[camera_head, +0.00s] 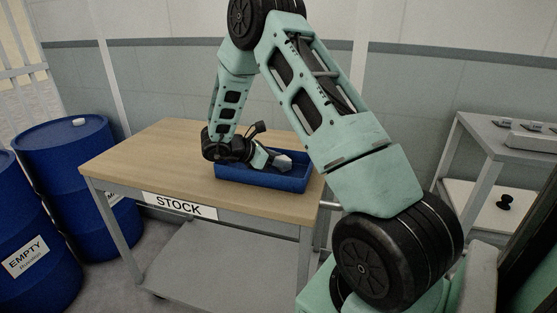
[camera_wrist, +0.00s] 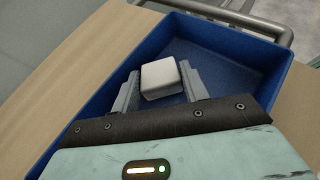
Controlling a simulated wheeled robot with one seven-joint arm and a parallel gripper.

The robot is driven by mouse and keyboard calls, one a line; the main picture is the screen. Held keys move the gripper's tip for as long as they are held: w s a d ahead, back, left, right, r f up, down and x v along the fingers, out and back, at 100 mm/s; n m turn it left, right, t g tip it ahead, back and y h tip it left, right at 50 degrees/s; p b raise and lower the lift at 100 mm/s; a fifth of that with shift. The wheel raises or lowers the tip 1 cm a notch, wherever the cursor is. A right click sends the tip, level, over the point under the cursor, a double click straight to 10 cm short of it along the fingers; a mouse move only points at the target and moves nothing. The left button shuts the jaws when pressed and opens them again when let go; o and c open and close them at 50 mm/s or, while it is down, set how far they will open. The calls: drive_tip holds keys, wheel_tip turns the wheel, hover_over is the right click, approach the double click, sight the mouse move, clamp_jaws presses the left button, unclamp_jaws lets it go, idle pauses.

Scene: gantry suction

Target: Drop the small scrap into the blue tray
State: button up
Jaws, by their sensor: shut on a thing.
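The small scrap (camera_wrist: 161,78) is a pale, whitish-grey block in the wrist view. My gripper (camera_wrist: 160,88) is shut on it, with one grey finger on each side. The scrap and fingers are over the blue tray (camera_wrist: 88,108), inside its outline. In the head view the blue tray (camera_head: 262,181) stands on the wooden table top near its right end. My gripper (camera_head: 272,159) reaches over the tray from the left, and the scrap (camera_head: 283,162) shows at its tip. I cannot tell how high the scrap is above the tray floor. The visible tray floor is bare.
The wooden table (camera_head: 140,163) carries a STOCK sign (camera_head: 179,206) and is clear left of the tray. Blue barrels (camera_head: 65,150) stand at the left. A grey shelf unit (camera_head: 490,150) with small items stands at the right. A metal rail (camera_wrist: 250,18) runs beyond the tray.

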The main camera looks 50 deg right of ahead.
drive_tip(key=shift+f, duration=0.2)
drive_tip(key=o, duration=0.7)
drive_tip(key=shift+r, duration=0.1)
